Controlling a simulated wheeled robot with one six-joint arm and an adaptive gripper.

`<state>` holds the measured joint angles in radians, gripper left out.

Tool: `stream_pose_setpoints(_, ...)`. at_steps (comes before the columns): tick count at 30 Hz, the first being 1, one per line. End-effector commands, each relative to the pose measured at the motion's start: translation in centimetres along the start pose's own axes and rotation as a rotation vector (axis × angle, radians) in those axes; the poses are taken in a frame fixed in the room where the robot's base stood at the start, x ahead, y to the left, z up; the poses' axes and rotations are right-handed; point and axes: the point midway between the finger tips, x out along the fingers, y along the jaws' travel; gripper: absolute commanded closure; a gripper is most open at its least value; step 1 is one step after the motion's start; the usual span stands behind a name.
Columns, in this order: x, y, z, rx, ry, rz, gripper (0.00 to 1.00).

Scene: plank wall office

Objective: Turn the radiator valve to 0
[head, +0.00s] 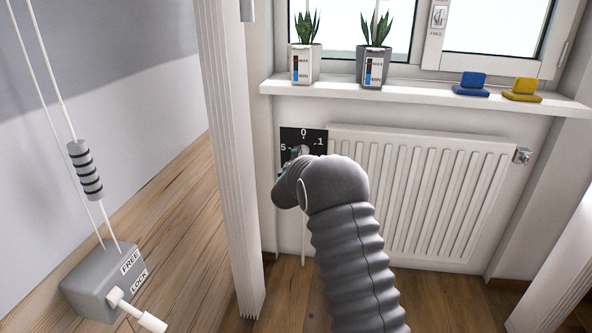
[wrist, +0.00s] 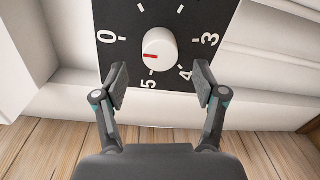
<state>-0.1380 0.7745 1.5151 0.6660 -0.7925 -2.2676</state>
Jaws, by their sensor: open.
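The radiator valve is a white round knob (wrist: 159,48) on a black dial plate (wrist: 107,12) with white numbers. In the wrist view its red mark (wrist: 150,56) points left, toward the side of the 0; exact alignment is hard to tell. The 0 is at left, 5 and 4 are below, and 3 is at right. My gripper (wrist: 160,82) is open and empty, its fingers apart below the knob at either side. In the head view the dial plate (head: 316,133) shows 0 at top; my arm hides most of the knob.
The white radiator (head: 430,190) is just right of the dial. A windowsill (head: 425,103) above holds two potted plants (head: 304,62) (head: 374,65) and small blue (head: 471,85) and yellow (head: 522,89) objects. A white post (head: 230,150) and a FREE/LOCK box (head: 103,283) stand left.

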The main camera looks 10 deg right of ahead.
Motion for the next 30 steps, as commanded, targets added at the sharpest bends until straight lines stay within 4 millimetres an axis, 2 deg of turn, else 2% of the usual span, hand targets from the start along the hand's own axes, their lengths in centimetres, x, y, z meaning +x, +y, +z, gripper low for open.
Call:
stream_pose_setpoints(6,-4.1,0.1,-0.1,0.000,0.002,0.000,0.29)
stream_pose_setpoints(12,-6.6,0.0,0.0,0.000,0.001,-0.001,0.29)
stream_pose_setpoints(18,-7.5,0.0,0.0,0.000,0.000,0.000,0.29)
stream_pose_setpoints(30,-7.5,-0.1,0.0,0.051,0.002,-0.003,0.29)
